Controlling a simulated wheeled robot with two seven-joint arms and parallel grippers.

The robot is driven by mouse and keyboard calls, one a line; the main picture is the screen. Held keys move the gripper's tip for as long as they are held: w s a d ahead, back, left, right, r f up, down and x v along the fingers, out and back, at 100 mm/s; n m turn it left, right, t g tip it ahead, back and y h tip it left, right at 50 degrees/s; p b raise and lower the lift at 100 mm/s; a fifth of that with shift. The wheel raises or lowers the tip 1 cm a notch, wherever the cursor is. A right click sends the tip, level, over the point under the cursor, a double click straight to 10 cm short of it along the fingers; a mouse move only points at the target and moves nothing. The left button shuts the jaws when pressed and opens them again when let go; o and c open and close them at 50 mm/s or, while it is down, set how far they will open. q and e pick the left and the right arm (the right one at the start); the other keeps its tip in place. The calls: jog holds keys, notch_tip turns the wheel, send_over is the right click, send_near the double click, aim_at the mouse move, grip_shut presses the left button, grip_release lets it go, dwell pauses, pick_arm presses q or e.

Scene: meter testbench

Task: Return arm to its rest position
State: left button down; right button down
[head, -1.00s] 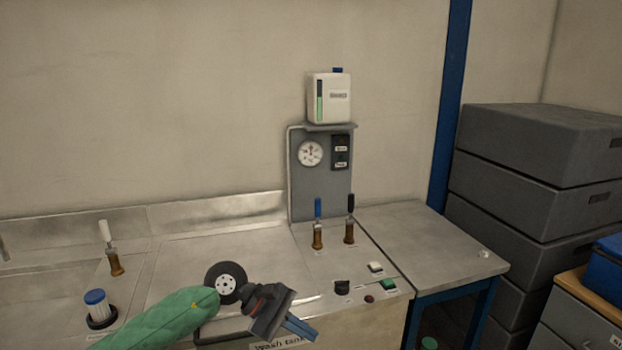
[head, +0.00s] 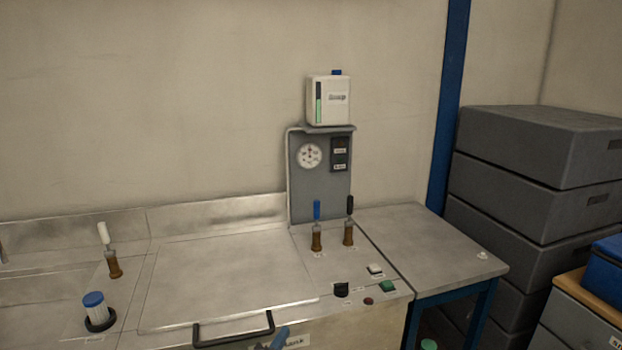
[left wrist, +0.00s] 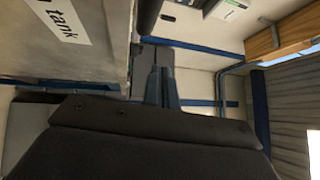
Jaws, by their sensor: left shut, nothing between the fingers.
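My left gripper (head: 277,340) shows only by its blue fingertips at the bottom edge of the head view, low in front of the wash tank's front label (head: 296,342). The rest of that arm is out of the head view. In the left wrist view the gripper (left wrist: 160,85) has its fingers together, shut and empty. The tank's front with its label (left wrist: 62,20) is at the upper left there, apart from the fingers. My right gripper is in neither view.
The wash tank lid (head: 225,280) is closed, with a black handle (head: 233,330) at its front. Valve levers (head: 317,225), a black knob (head: 341,289) and a green switch (head: 388,286) stand on the bench. Grey crates (head: 535,145) are stacked at the right.

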pick_arm(q)
jog(key=s+a+f+n+g+y, duration=0.3)
jog(key=s+f+n, duration=0.15)
jog(key=f, duration=0.45)
jog(key=s+a+f+n+g+y, duration=0.25)
jog(key=s+f+n, duration=0.2)
jog(key=f, duration=0.45)
jog(key=s+a+f+n+g+y, duration=0.3)
jog(key=s+f+n, duration=0.15)
jog(key=f, duration=0.35)
jog(key=s+f+n+g, duration=0.2)
jog(key=s+f, duration=0.2)
jog(key=s, duration=0.4)
jog(key=s+f+n+g, duration=0.3)
jog(key=s+f, duration=0.2)
jog(key=s, duration=0.3)
jog(key=s+f+n+g+h, duration=0.1)
jog(key=s+f+n+g, duration=0.1)
jog(key=s+f, duration=0.3)
jog(key=s+g, duration=0.1)
jog(key=s, duration=0.2)
jog(key=shift+a+f, duration=0.2)
jog(key=shift+f, duration=0.05)
